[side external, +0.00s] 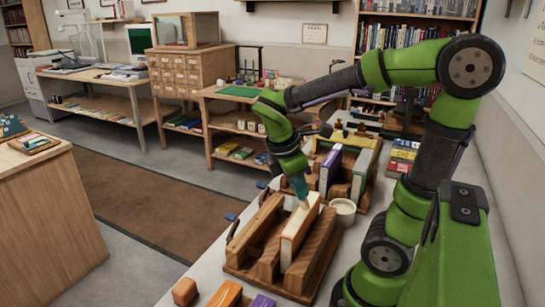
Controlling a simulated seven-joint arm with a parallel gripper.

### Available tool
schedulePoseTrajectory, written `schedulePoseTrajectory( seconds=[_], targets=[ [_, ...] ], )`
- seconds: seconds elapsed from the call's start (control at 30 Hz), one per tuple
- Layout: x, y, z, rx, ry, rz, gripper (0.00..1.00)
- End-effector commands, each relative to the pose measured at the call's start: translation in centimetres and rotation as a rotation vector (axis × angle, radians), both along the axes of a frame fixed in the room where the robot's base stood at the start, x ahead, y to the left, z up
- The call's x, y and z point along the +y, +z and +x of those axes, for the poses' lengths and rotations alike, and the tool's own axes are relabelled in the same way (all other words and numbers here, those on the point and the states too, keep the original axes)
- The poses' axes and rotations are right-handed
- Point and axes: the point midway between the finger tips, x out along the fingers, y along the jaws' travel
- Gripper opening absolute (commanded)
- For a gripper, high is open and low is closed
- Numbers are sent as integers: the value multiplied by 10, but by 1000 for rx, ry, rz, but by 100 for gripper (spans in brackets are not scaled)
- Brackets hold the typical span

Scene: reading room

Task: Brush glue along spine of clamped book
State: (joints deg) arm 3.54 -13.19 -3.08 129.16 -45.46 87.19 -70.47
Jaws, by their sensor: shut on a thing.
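A book (299,228) with a pale upper face and an orange-brown side stands upright in a wooden clamp (262,268) on the bench. My gripper (295,174) is above the far end of this book and points down. It is shut on a teal-handled brush (299,187). The brush's lower end is at or just above the far end of the book's upper face; I cannot tell whether it touches. A small white pot (344,207) stands just right of the clamp; its contents are too small to make out.
Behind the clamp, a second wooden rack holds upright books, including a purple one (330,170). A stack of books (402,155) is at the bench's right side. Small blocks, one orange (226,294), lie at the near end. Brown carpet (150,205) fills the open floor to the left.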

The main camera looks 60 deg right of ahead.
Motion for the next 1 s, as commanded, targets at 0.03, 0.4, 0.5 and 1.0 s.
schedulePoseTrajectory(
  seconds=[0.03, 0.4, 0.5, 1.0],
  targets=[
    [-5, 0, 0, 1, -3, 0, 0],
    [-38, 0, 0, 0, -2, -1, 0],
    [-47, 0, 0, 1, -2, 0, 0],
    [-85, 6, 0, -1, 1, -1, 0]
  ],
)
